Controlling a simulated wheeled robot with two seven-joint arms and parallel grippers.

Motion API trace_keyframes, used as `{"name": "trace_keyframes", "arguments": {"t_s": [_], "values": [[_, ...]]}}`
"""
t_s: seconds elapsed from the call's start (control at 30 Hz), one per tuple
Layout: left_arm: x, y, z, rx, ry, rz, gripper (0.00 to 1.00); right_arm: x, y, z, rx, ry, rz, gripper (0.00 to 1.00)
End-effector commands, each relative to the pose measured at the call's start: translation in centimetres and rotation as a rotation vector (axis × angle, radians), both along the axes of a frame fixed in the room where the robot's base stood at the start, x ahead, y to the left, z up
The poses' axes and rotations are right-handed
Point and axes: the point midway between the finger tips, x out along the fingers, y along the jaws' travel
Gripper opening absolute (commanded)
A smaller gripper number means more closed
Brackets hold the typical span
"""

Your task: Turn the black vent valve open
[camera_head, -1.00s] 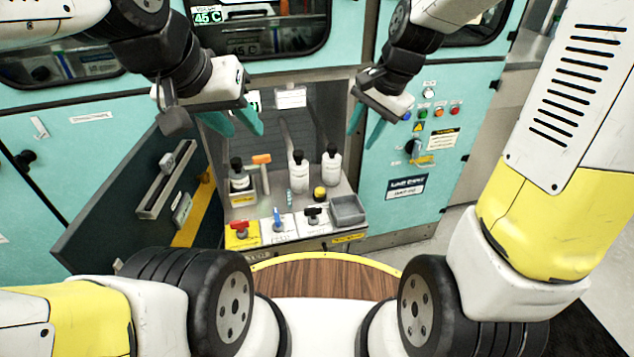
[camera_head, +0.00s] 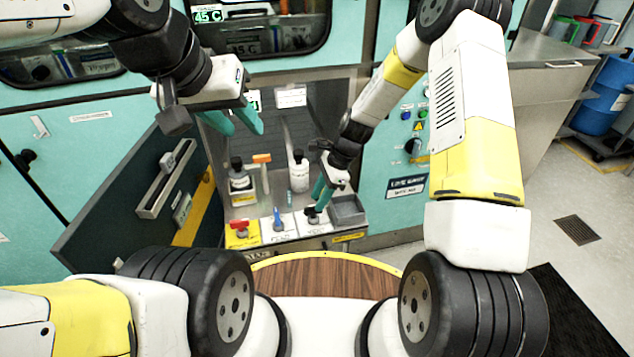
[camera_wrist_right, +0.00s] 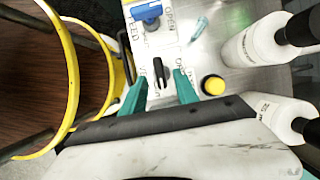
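The black vent valve (camera_wrist_right: 158,76) sits on a white labelled plate on the cabinet's front shelf. In the right wrist view its handle stands between the two teal fingers of my right gripper (camera_wrist_right: 162,90), with a visible gap on each side. In the head view my right gripper (camera_head: 318,196) reaches down at the valve (camera_head: 311,212) and partly covers it. My right gripper is open. My left gripper (camera_head: 244,122) hangs open and empty above the left part of the cabinet opening.
A blue valve (camera_head: 278,220) and a red valve (camera_head: 240,227) stand to the left in the same row. A grey tray (camera_head: 348,211) is to the right. White bottles (camera_head: 298,172) and a yellow-topped item (camera_wrist_right: 213,85) stand close by. An open dark door (camera_head: 120,215) is on the left.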

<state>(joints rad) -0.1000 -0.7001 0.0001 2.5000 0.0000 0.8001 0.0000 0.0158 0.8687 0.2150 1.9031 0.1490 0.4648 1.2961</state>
Motion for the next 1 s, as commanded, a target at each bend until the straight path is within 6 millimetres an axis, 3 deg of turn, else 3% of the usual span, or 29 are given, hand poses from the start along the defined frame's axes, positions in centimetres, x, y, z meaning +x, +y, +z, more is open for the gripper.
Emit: {"name": "trace_keyframes", "arguments": {"t_s": [0.23,0.57,0.77,1.0], "values": [[0.0,0.0,0.0,0.000,0.000,0.000,0.36,-0.3,1.1,-2.8,0.000,-0.001,0.002,0.36],[0.0,0.0,0.0,0.000,0.000,0.000,0.36,-0.3,1.3,-3.2,0.000,-0.002,0.001,0.36],[0.0,0.0,0.0,0.000,0.000,0.000,0.36,-0.4,1.3,-3.2,0.000,-0.002,0.001,0.00],[0.0,0.0,0.0,0.000,0.000,0.000,0.36,-0.3,1.3,-3.2,0.000,-0.002,0.005,0.00]]}}
